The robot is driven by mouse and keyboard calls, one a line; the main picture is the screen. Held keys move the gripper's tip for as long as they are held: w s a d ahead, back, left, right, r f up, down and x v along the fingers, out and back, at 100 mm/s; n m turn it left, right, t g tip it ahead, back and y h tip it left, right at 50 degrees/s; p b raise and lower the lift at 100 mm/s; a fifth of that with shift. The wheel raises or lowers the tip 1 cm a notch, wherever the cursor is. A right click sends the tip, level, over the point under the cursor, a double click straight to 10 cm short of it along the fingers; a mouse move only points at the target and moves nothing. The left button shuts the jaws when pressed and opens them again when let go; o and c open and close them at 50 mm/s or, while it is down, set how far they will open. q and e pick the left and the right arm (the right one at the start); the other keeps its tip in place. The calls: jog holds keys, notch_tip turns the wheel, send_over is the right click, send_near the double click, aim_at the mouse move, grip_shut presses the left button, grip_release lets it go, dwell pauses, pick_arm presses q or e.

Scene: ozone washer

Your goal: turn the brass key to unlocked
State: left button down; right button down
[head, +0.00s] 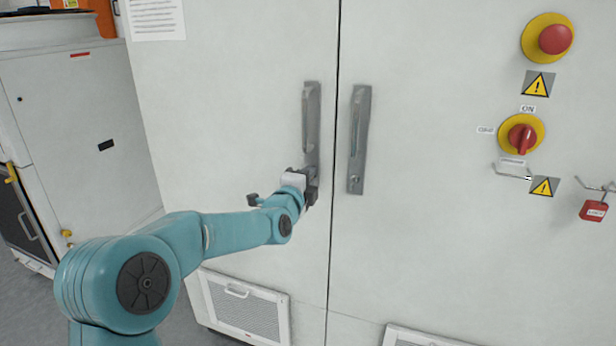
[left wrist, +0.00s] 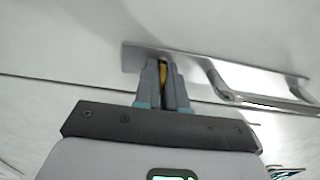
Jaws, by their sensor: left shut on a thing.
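The brass key (left wrist: 163,72) shows in the left wrist view as a thin yellow strip between the fingers of my left gripper (left wrist: 162,85). The fingers are shut on it, against the lower end of the left door handle plate (left wrist: 137,57). In the head view my left gripper (head: 308,183) is at the bottom of the left grey handle (head: 311,115) and hides the key there. How far the key is turned cannot be told. My right gripper is not in view.
A second grey handle (head: 358,135) with a lock is on the right door. Further right are a red emergency button (head: 555,39), a red rotary switch (head: 522,139) and a hanging red padlock (head: 593,210). Vent grilles (head: 245,308) are low on the doors.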

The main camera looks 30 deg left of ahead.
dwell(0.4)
pick_arm(q)
jog(key=c, duration=1.3)
grip_release()
jog(key=b+v, duration=0.1)
jog(key=v, duration=1.5)
jog(key=shift+b, duration=0.3)
jog(key=shift+s+d, duration=0.15)
